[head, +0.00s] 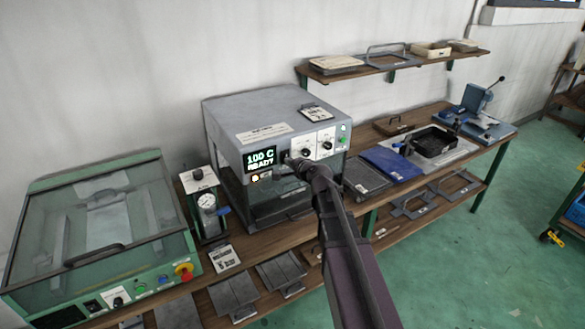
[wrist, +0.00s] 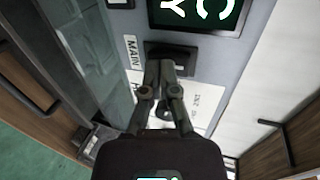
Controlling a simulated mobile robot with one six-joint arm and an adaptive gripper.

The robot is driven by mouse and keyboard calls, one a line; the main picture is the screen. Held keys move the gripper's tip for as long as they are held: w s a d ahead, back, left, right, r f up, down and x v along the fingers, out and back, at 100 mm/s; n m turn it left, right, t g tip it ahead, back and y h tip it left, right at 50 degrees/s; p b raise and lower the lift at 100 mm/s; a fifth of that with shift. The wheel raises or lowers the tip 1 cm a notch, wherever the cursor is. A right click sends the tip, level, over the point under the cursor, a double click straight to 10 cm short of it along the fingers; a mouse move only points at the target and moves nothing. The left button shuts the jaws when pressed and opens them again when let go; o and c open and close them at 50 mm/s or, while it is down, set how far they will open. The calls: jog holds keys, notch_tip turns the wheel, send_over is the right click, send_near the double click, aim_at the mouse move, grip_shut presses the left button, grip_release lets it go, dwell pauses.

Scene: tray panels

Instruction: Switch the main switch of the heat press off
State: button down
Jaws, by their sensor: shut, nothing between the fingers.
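The heat press (head: 262,128) is a grey box on the wooden bench, with a lit display (head: 261,158) reading 100 C READY. In the wrist view the display (wrist: 200,14) is cut off at the top. The main switch (wrist: 184,48) is a dark block on the grey panel beside a MAIN label (wrist: 131,51). My gripper (wrist: 166,66) is shut and empty, with its fingertips at the switch, hiding part of it. I cannot tell whether they touch or which way the switch is set. In the head view my gripper (head: 290,162) covers the switch area.
Two dark knobs (head: 327,145) and a green lamp sit right of the display. A green-framed glass-lidded machine (head: 95,225) stands left, with a gauge unit (head: 207,203) between. A blue plate (head: 393,162) and black tray (head: 436,141) lie right. A shelf (head: 400,65) hangs behind.

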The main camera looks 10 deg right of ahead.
jog(key=shift+w+a+f, duration=0.1)
jog(key=shift+w+f, duration=0.05)
jog(key=shift+w, duration=0.15)
jog(key=shift+w+f, duration=0.1)
jog(key=shift+w, duration=0.1)
dwell(0.5)
jog(key=shift+w+r+p, duration=0.15)
jog(key=shift+r+p, duration=0.45)
jog(key=shift+r, duration=0.2)
jog(key=shift+s+r, duration=0.2)
jog(key=shift+s, duration=0.45)
jog(key=p+v, duration=0.4)
jog(key=v, duration=0.9)
